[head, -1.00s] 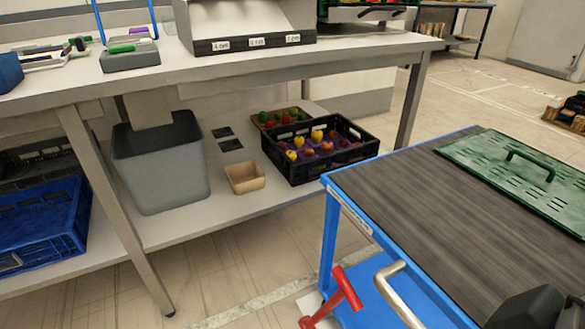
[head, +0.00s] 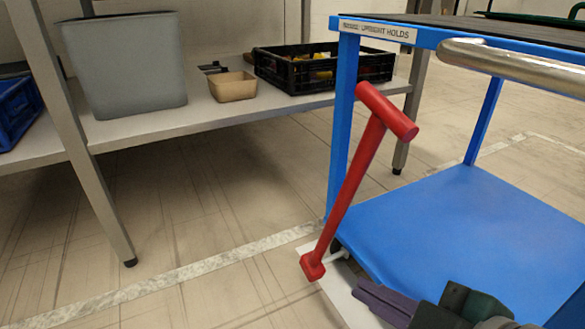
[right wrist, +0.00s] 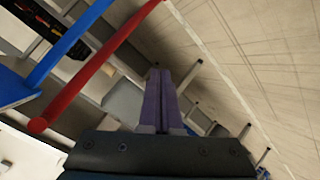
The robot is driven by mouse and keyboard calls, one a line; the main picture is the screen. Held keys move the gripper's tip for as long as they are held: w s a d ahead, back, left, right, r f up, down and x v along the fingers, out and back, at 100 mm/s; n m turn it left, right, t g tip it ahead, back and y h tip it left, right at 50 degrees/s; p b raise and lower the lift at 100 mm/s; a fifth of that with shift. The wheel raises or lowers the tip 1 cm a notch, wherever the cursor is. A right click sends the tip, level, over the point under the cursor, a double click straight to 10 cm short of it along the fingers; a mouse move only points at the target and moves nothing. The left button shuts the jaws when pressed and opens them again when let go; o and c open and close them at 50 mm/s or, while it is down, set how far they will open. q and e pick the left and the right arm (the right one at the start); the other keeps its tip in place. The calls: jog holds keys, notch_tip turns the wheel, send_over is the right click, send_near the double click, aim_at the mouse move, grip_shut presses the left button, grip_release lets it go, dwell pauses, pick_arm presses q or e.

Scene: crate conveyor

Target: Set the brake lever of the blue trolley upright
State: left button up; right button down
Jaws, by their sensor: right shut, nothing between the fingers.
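The blue trolley (head: 345,130) stands at the right in the head view. Its red brake lever (head: 352,185) rises from a pivot low by the near left leg and is tilted, its T-shaped grip up and to the right. My right gripper (head: 366,292) is at the bottom of the head view, purple fingers shut and empty, below and right of the lever and apart from it. In the right wrist view the shut fingers (right wrist: 158,75) point ahead, with the red lever (right wrist: 90,75) to their left. My left gripper is not in view.
A metal push handle (head: 510,60) juts from the trolley top, near the lever's grip. A label (head: 377,31) on the trolley's edge partly reads "UPRIGHT HOLDS". A table with a grey bin (head: 125,70) and black crate (head: 320,67) on its shelf stands behind. Floor left of the lever is clear.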

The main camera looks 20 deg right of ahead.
notch_tip(320, 180, up, 2)
jog(key=d+n+t+h, duration=0.1)
jog(key=d+n+t, duration=0.1)
jog(key=n+t, duration=0.25)
jog(key=n+t+h, duration=0.2)
jog(key=t+h, duration=0.1)
jog(key=t, duration=0.2)
send_near(375, 147)
jog(key=b+x, duration=0.5)
jog(key=shift+w+d+r, duration=0.1)
jog(key=shift+w, duration=0.3)
jog(key=shift+w+r+b, duration=0.25)
jog(key=shift+w+b, duration=0.05)
jog(key=shift+w, duration=0.2)
